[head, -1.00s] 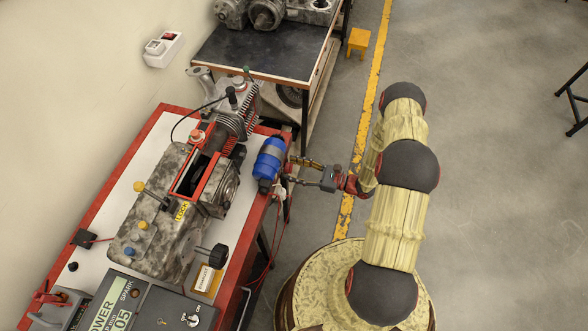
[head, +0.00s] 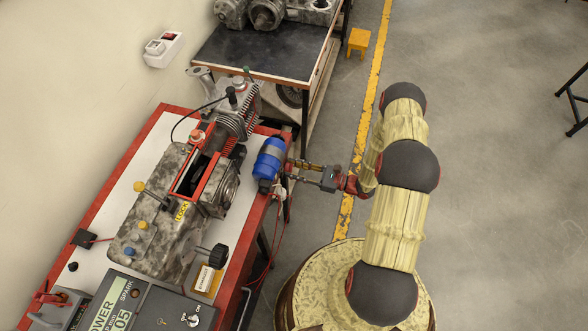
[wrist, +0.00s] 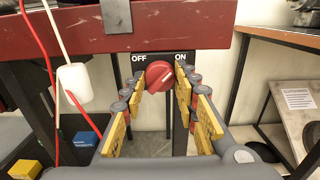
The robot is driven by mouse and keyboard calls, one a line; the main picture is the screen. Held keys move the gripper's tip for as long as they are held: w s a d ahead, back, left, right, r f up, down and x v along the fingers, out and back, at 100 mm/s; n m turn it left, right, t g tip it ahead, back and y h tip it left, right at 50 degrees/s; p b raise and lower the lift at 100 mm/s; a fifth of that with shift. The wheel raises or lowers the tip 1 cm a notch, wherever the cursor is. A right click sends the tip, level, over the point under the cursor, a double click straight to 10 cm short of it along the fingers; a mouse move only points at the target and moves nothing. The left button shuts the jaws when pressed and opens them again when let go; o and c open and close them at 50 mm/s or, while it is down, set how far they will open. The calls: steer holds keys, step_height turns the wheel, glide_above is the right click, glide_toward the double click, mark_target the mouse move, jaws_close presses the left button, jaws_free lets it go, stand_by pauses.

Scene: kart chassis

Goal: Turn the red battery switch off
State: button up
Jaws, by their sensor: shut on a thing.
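The red battery switch (wrist: 159,75) is a round knob on a black plate (wrist: 175,58) under the red bench edge. White lettering reads OFF at its upper left and ON at its upper right. A pale line on the knob slants up to the right, toward ON. My gripper (wrist: 161,82) has its yellow-padded fingers on both sides of the knob and is shut on it. In the head view my gripper (head: 296,170) reaches the bench's right side from the right; the switch cannot be made out there.
The red-edged bench (head: 150,128) carries an engine unit (head: 165,225) and a blue cylinder (head: 269,160) above my gripper. A white connector (wrist: 73,77) on cords hangs left of the fingers. A dark-topped table (head: 255,50) stands behind.

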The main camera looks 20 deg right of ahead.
steer(key=shift+n, duration=0.3)
steer(key=shift+n+b, duration=3.55)
steer(key=shift+n, duration=5.05)
steer(key=o, duration=1)
steer(key=shift+o, duration=0.8)
steer(key=shift+d, duration=0.1)
